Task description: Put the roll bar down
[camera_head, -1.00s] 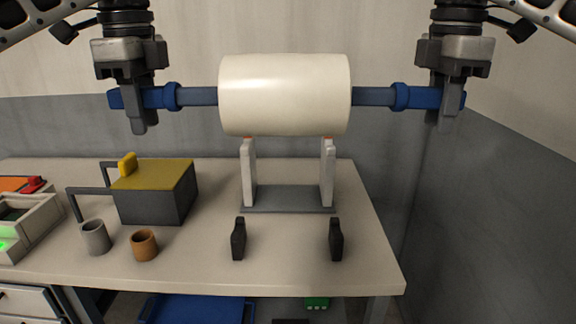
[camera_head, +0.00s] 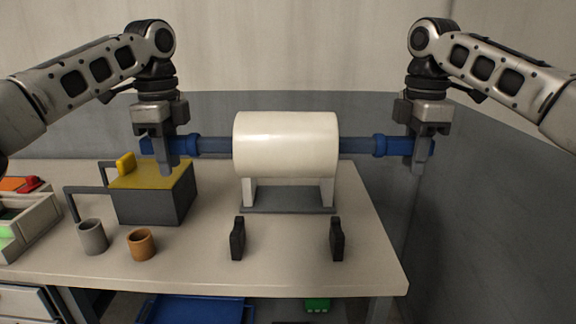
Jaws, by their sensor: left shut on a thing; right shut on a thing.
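The roll bar (camera_head: 215,146) is a blue-grey rod with blue collars and handle ends, running level through a thick cream roll (camera_head: 285,145). My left gripper (camera_head: 167,165) is shut on its left handle. My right gripper (camera_head: 422,165) is shut on its right handle. The roll hangs in front of a stand with two white uprights and a grey base (camera_head: 287,200). It hides the tops of the uprights, so I cannot tell whether it touches them.
Two small black posts (camera_head: 237,240) (camera_head: 336,240) stand at the table's (camera_head: 200,275) front. A dark box with a yellow top (camera_head: 155,195), a grey cup (camera_head: 93,237) and a brown cup (camera_head: 142,244) are on the left. A tray (camera_head: 25,222) is at the far left.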

